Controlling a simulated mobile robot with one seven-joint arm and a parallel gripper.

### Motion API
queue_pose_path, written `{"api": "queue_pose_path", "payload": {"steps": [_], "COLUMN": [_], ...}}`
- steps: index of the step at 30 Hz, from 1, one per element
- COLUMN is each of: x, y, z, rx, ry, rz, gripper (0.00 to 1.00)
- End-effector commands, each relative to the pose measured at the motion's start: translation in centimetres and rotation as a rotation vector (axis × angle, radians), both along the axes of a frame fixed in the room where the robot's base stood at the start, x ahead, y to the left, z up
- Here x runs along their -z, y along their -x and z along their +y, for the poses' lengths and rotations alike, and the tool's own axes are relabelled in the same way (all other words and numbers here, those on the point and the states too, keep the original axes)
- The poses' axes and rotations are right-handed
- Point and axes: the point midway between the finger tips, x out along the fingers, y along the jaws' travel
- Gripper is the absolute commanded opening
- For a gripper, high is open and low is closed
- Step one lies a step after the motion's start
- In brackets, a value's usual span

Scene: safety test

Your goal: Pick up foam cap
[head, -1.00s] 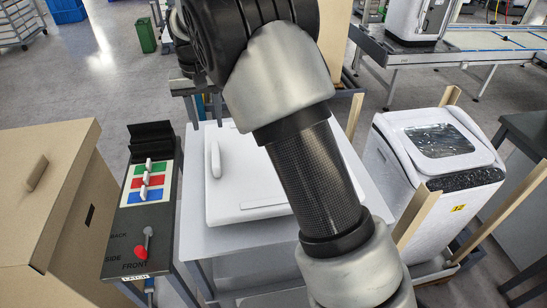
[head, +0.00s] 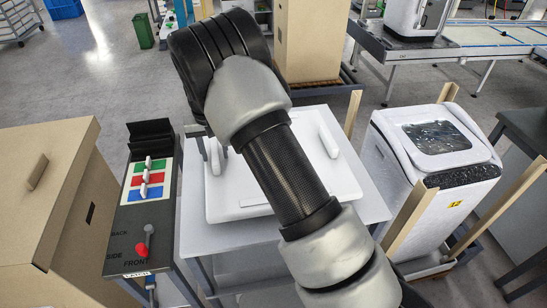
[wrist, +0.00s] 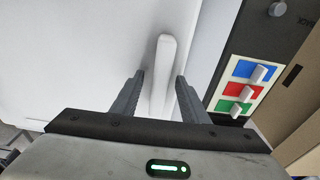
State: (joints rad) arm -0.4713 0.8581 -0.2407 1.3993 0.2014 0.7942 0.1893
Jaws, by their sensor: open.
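The foam cap (head: 241,203) looks like a white, flat, rounded slab lying on a grey-white table. It has a raised white grip bar on its left side (head: 215,157) and another on its right side (head: 328,141). My gripper (head: 212,150) is open at the left grip bar. In the wrist view, the bar (wrist: 165,60) stands between the two dark fingers of my gripper (wrist: 159,76), with a gap on each side. The cap's white top (wrist: 80,55) also shows there. My arm hides part of the cap's middle in the head view.
A control box (head: 140,225) with coloured switches and a red-knobbed lever stands close on the left. A cardboard box (head: 45,190) is beyond it. A white machine (head: 440,155) with wooden posts stands at the right. Bare table (head: 205,240) shows in front of the cap.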

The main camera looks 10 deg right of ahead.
Motion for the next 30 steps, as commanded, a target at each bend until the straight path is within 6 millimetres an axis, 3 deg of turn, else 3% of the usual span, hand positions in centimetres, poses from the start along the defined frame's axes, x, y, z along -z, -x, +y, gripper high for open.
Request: {"api": "queue_pose_path", "payload": {"steps": [8,15,26,30], "x": [0.4,0.3,0.2,-1.0], "y": [-0.1,-0.1,-0.1,-0.2], "z": [0.0,0.0,0.0,0.1], "rx": [0.000,-0.001,-0.001,-0.001], "ry": [-0.001,-0.001,0.000,-0.001], "rz": [-0.002,-0.002,-0.003,-0.005], "gripper": [0.41,0.00,0.00,0.00]}}
